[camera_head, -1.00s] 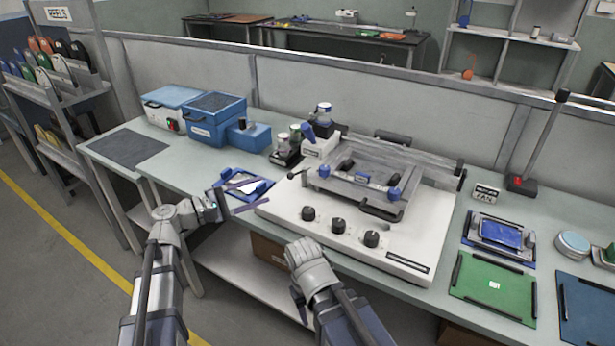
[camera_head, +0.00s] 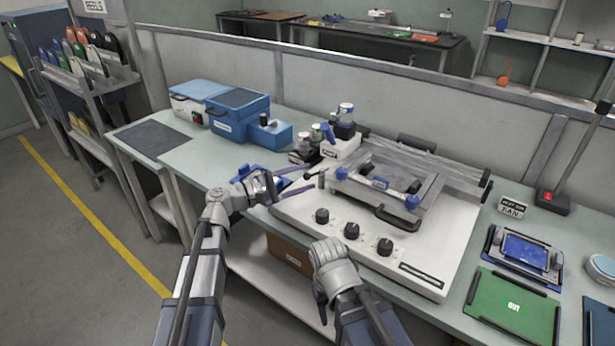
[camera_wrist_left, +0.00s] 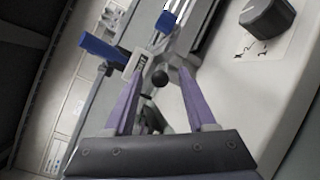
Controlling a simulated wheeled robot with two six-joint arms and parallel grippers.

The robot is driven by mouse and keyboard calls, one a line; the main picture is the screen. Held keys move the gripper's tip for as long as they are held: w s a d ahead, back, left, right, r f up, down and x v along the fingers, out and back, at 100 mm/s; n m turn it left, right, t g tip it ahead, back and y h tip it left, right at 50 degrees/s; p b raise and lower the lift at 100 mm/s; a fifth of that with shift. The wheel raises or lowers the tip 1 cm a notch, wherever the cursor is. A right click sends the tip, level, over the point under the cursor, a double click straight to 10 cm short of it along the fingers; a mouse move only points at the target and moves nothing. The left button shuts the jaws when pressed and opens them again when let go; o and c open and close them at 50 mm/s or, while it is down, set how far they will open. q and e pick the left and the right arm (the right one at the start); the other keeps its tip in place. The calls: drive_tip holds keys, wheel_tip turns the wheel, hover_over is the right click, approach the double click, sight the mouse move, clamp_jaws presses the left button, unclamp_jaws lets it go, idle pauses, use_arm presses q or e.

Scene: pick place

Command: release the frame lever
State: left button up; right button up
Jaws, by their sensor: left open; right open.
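The grey frame (camera_head: 424,197) with blue knobs lies on the printer. My right gripper (camera_head: 321,292) is open and empty below the table's front edge, its fingers mostly hidden.
Bottles (camera_head: 345,118) stand just behind the lever. A blue tray (camera_head: 250,170) lies partly hidden behind my left gripper. Three black dials (camera_head: 352,231) line the printer's front. Blue boxes (camera_head: 238,115) stand at the back left, a green board (camera_head: 513,308) at the right.

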use_arm(q)
drive_tip(key=shift+x, duration=0.8)
drive_tip(key=shift+c, duration=0.2)
clamp_jaws()
